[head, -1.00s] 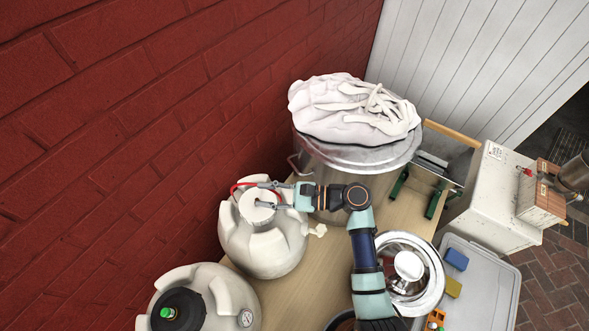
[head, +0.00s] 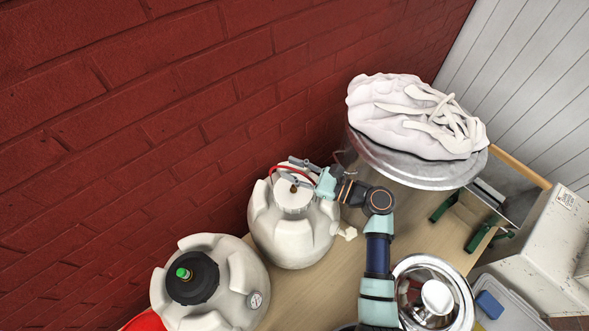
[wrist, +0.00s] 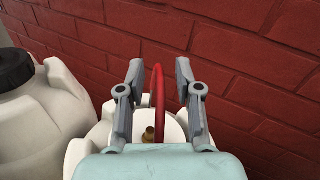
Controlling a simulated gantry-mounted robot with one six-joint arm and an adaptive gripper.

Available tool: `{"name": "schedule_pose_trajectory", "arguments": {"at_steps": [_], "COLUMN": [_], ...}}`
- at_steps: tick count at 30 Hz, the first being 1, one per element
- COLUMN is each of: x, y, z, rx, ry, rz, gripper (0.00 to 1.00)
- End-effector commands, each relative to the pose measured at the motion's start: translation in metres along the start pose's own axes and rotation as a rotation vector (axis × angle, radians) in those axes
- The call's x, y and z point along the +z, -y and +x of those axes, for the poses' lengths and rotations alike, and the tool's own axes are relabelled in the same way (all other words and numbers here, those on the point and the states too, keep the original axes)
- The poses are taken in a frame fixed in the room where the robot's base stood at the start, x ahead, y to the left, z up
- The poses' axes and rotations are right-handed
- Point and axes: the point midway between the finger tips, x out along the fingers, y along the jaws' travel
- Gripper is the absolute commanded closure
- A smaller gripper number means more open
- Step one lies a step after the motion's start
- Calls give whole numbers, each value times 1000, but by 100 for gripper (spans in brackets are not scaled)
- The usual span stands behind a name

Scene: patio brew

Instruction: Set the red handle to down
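The red handle (head: 277,169) is a thin curved bar at the wall side of the lid of a white rounded vessel (head: 292,241). In the wrist view the handle (wrist: 159,85) stands up between my two fingers, with clear gaps showing on both sides. My gripper (head: 284,168) is open above the lid's back edge; it shows in the wrist view too (wrist: 160,68). I cannot tell whether a finger touches the handle. A small brass fitting (wrist: 149,134) sits on the lid below it.
The red brick wall (head: 120,110) is close behind the vessel. A second white vessel with a black cap (head: 193,276) stands at left. A large metal pot (head: 415,165) with a white bundle on top stands at right. A metal bowl (head: 462,300) is on the wooden table (head: 350,265).

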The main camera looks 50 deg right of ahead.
Motion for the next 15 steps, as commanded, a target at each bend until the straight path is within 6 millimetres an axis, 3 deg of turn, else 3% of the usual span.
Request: {"name": "schedule_pose_trajectory", "arguments": {"at_steps": [2,9,15], "x": [0,0,0], "y": [0,0,0], "z": [0,0,0], "rx": [0,0,0], "ry": [0,0,0], "rz": [0,-1,-1], "gripper": [66,100,100]}}
